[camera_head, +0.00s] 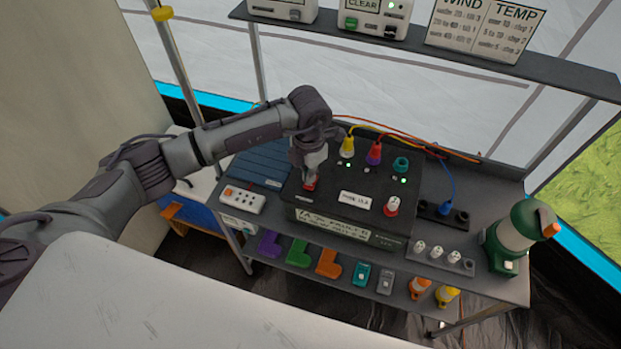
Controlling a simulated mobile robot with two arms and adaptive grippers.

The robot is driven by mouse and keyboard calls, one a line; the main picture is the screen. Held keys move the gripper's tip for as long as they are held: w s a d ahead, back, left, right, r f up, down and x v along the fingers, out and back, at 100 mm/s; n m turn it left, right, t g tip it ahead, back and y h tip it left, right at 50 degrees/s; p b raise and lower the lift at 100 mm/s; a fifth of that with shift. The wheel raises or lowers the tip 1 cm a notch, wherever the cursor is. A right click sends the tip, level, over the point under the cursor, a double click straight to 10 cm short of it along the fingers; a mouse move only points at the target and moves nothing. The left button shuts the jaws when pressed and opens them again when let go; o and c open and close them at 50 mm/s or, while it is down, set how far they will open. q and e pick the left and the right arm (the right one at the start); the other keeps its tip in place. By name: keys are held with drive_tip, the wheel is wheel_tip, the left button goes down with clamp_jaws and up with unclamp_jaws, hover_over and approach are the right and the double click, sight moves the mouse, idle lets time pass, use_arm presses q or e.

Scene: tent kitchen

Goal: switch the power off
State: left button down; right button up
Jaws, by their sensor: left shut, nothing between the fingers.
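A dark power box (352,215) stands on the grey bench, with a white label on its top and green lights lit beside its sockets. A red switch (310,186) sits at the left of its top, partly hidden by my gripper. My left gripper (310,176) is shut and empty, pointing down right at the red switch; I cannot tell whether it touches. A red and white knob (392,206) is at the box's front right. My right gripper is not in view.
A white power strip (243,199) lies left of the box. A blue plug (445,207) and several white bulbs are nearby. The overhead shelf (440,52) holds devices and signs. Cables run behind the box.

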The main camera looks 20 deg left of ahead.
use_arm(q)
drive_tip(key=shift+f, duration=0.3)
drive_tip(key=shift+f+b, duration=0.8)
drive_tip(key=shift+b, duration=0.15)
idle(0.3)
drive_tip(key=shift+s+f, duration=0.1)
drive_tip(key=shift+f, duration=0.1)
drive_tip(key=shift+r, duration=0.15)
drive_tip(key=shift+r+p, duration=0.4)
drive_tip(key=shift+r, duration=0.25)
drive_tip(key=shift+r+p, duration=1.5)
drive_tip(key=shift+r, duration=1.25)
drive_tip(key=shift+f, duration=0.1)
